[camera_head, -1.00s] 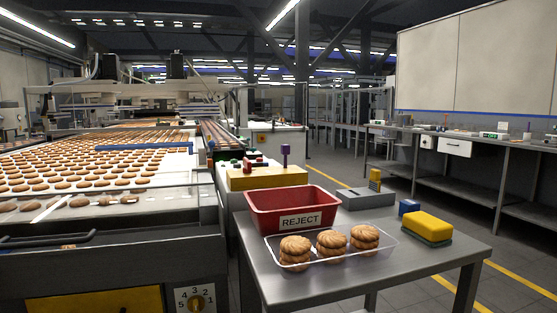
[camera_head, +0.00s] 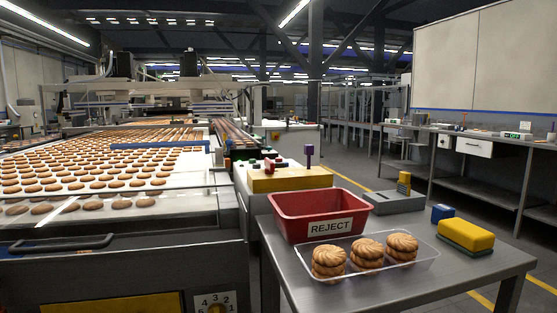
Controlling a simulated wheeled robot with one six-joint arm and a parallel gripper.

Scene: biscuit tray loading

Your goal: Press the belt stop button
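A control box with a yellow front (camera_head: 290,180) stands beyond the reject bin, beside the belt of biscuits (camera_head: 90,183). On its top are a small red part (camera_head: 268,165) and an upright purple lever (camera_head: 309,155). Small green and red parts show at its left end. They are too small to tell which one is the belt stop button, and no label on them is readable. My gripper is not in view.
A grey table (camera_head: 300,278) in front holds a red REJECT bin (camera_head: 320,215), a clear tray (camera_head: 427,262) with three biscuit stacks, a yellow sponge (camera_head: 466,236) and a blue block (camera_head: 442,213). Clear floor lies right of the table.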

